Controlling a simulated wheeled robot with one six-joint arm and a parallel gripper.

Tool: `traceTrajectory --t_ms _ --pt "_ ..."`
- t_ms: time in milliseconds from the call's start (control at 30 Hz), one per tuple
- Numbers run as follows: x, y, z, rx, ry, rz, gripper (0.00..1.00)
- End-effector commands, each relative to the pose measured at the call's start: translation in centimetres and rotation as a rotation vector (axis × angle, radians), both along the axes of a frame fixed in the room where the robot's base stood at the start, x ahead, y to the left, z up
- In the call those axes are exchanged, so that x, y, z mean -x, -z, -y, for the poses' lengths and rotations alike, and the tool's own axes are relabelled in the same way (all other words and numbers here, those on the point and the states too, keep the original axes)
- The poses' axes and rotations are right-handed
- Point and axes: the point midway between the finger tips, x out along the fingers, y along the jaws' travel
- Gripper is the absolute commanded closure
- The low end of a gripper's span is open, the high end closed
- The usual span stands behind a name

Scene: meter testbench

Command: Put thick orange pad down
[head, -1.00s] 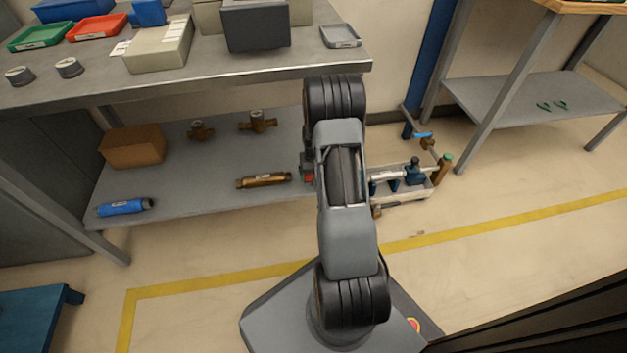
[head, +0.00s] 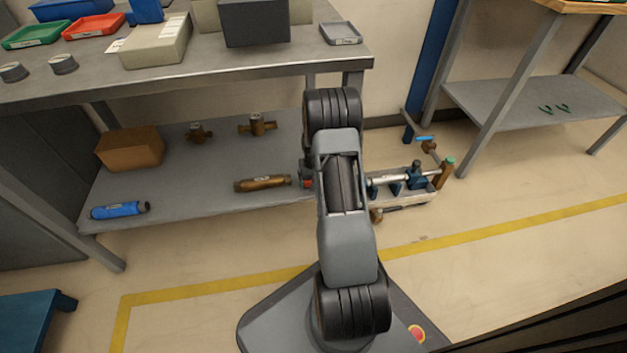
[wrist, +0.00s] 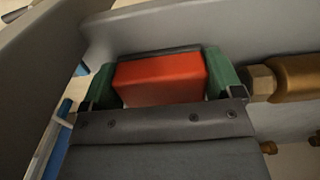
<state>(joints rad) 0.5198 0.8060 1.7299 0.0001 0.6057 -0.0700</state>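The thick orange pad (wrist: 160,78) looks red-orange in the wrist view and sits between the two green fingers of my gripper (wrist: 162,66). The fingers press against its left and right sides, so the gripper is shut on it. A grey surface lies just beyond the pad; I cannot tell whether the pad touches it. In the head view, a small red-orange patch (head: 307,183) shows at the left of my arm, by the right end of the lower shelf. My arm hides most of the gripper there.
The lower shelf (head: 200,205) holds a brass cylinder (head: 262,184), a blue cylinder (head: 118,210), a brown box (head: 130,148) and brass valves. A tool tray (head: 410,196) stands on the floor right of my arm. The bench top (head: 285,68) above holds boxes and trays.

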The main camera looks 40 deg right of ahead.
Motion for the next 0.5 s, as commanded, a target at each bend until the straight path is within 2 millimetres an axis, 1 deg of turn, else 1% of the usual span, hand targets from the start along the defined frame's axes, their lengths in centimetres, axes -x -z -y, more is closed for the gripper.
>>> traceTrajectory --t_ms 33,133,367,500 --pt "-0.01 -0.03 0.0 0.0 0.0 0.0 0.09" --pt "-0.01 -0.03 0.0 0.0 0.0 0.0 0.0" --pt "-0.01 -0.06 0.0 0.0 0.0 0.0 0.0" --pt "-0.02 -0.61 0.01 0.0 0.0 0.001 0.0"
